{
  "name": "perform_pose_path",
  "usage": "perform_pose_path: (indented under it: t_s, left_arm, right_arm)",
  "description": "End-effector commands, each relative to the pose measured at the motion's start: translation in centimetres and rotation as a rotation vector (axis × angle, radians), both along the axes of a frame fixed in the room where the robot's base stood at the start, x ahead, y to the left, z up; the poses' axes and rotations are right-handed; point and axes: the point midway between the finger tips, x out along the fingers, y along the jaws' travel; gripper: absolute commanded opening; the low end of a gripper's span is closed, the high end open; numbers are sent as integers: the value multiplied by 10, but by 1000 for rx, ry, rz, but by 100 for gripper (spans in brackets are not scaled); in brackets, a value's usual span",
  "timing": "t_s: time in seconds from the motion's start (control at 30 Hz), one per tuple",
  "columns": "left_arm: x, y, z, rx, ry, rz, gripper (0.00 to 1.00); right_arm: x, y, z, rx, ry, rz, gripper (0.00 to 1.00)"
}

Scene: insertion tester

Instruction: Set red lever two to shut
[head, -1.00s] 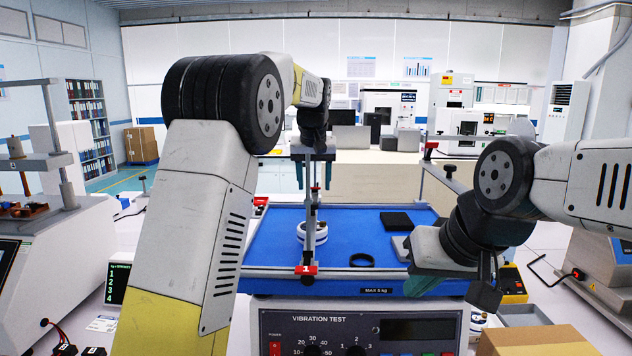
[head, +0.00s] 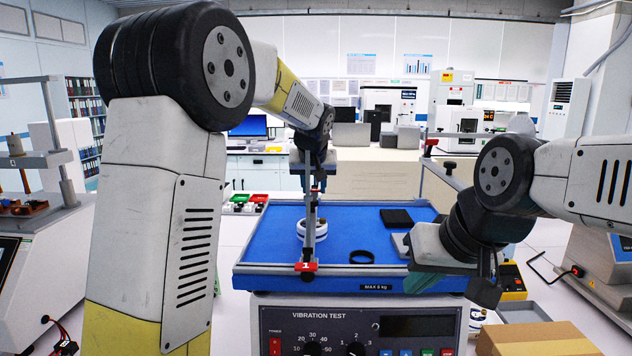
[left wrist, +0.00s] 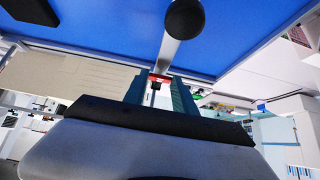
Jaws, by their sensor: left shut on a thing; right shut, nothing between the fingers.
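My left gripper (head: 314,172) is at the far edge of the blue vibration-test platform (head: 350,225), partly hidden behind a thin metal upright. In the left wrist view, its teal fingers (left wrist: 160,95) are close on either side of a small red lever piece (left wrist: 160,79), shut on it. Its number is not readable. A metal bar with a black ball knob (left wrist: 185,18) runs above that piece. A red piece marked 1 (head: 306,267) is at the platform's near edge. Another red piece (head: 431,143) tops a post at right. My right gripper (head: 425,283) is shut and empty by the platform's near right corner.
A white ring-shaped part (head: 302,229), a black ring (head: 361,257) and a black block (head: 396,218) are on the platform. The control panel (head: 360,328) is below its near edge. A cardboard box (head: 540,340) is at the near right.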

Motion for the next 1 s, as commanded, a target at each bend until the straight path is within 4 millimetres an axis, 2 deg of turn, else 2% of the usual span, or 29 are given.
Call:
perform_pose_path:
  t_s: [0.2,0.53,0.57,0.63,0.67,1.0]
  left_arm:
    - [-3,1,-5,-2,-83,-4,0]
    - [-2,1,-5,-3,-90,-3,0]
    - [-2,1,-5,-3,-90,-3,38]
    - [-2,1,-5,-4,-89,-4,52]
    - [-2,0,-5,-4,-89,-4,55]
    - [-5,0,-3,-4,-89,-6,55]
  right_arm:
    - [0,0,0,0,0,0,0]
    - [0,0,0,0,0,0,0]
    - [0,0,0,0,0,0,0]
    - [0,0,0,0,0,0,0]
    - [0,0,0,0,0,0,0]
    - [0,0,0,0,0,0,0]
